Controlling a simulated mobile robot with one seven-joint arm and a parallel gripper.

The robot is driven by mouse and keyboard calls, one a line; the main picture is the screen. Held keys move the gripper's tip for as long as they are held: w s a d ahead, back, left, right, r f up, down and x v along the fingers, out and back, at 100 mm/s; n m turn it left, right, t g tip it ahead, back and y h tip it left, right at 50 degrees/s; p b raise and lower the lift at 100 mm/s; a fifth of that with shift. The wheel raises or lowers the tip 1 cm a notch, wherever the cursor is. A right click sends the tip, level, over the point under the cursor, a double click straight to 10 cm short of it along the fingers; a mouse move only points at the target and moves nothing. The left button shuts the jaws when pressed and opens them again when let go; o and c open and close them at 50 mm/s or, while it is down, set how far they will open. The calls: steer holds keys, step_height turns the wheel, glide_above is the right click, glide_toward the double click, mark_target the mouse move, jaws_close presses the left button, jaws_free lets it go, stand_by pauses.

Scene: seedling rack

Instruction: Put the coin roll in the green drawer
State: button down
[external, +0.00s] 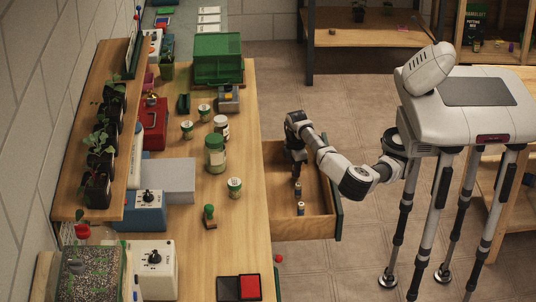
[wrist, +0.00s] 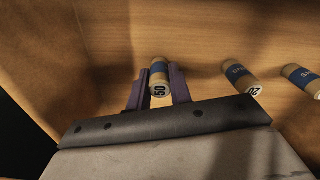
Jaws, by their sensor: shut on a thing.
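The drawer with the dark green front (external: 338,207) stands pulled out from the table, its wooden inside open to view. My gripper (external: 297,172) reaches down into it. In the wrist view my gripper (wrist: 160,86) is shut on a coin roll (wrist: 158,80), tan with a blue band and "50" on its end. I cannot tell whether this roll touches the drawer floor. Two similar rolls lie to its right: one marked "20" (wrist: 240,77) and another (wrist: 302,80) at the picture's edge. The external view shows rolls in the drawer too, one nearer the front (external: 301,208).
The wooden table (external: 180,240) left of the drawer carries a green crate (external: 217,70), several jars and cans, a red box (external: 150,122) and a stamp (external: 209,214). Drawer walls (external: 290,228) surround my gripper.

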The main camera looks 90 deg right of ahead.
steer(key=c, duration=1.7)
jaws_free()
steer(key=shift+f, duration=0.15)
steer(key=o, duration=0.4)
steer(key=shift+o, duration=0.2)
step_height(320, 180, up, 12)
steer(key=p, duration=0.1)
steer(key=shift+r, duration=0.25)
